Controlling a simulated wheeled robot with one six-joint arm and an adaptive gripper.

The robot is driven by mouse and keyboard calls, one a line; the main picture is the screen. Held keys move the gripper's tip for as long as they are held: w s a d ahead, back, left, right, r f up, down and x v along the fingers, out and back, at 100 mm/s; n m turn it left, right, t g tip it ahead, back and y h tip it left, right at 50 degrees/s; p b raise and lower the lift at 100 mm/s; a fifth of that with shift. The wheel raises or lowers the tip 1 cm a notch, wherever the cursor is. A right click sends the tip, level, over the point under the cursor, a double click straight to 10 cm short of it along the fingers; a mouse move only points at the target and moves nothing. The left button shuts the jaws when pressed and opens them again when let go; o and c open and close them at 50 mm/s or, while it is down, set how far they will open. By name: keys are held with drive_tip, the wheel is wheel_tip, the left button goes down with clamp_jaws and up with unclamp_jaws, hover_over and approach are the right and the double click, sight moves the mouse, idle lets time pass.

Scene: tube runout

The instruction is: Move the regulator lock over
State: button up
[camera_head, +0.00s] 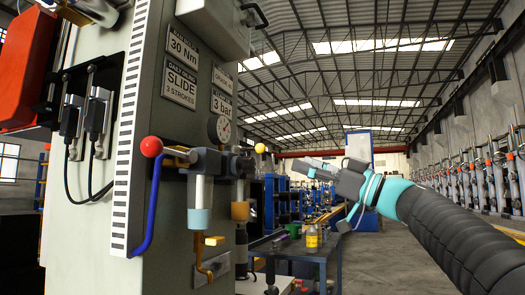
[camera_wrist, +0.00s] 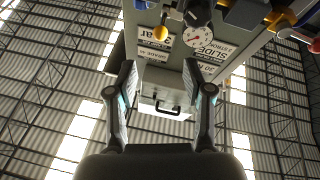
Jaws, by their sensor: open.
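A grey cabinet (camera_head: 165,120) carries a regulator assembly with a pressure gauge (camera_head: 219,128), two clear bowls and a small yellow ball knob (camera_head: 260,148) at its right. I cannot tell for sure which part is the regulator lock. The wrist view, upside down, shows the yellow ball (camera_wrist: 160,33), the gauge (camera_wrist: 199,38) and a black knob (camera_wrist: 197,14) beyond my fingers. My gripper (camera_head: 314,167) is open and empty, right of the yellow ball and apart from it. The wrist view shows its two fingers (camera_wrist: 161,64) spread, with nothing between them.
A table with yellow bottles (camera_head: 312,240) stands behind. Space around my gripper looks clear.

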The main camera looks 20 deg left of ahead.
sight(260, 149)
drive_tip(key=p+x, duration=0.4)
drive_tip(key=x, duration=0.7)
drive_tip(key=shift+a+r, duration=0.15)
drive_tip(key=shift+a, duration=0.05)
drive_tip(key=shift+w+a+r, duration=0.2)
drive_tip(key=shift+a, duration=0.45)
clamp_jaws()
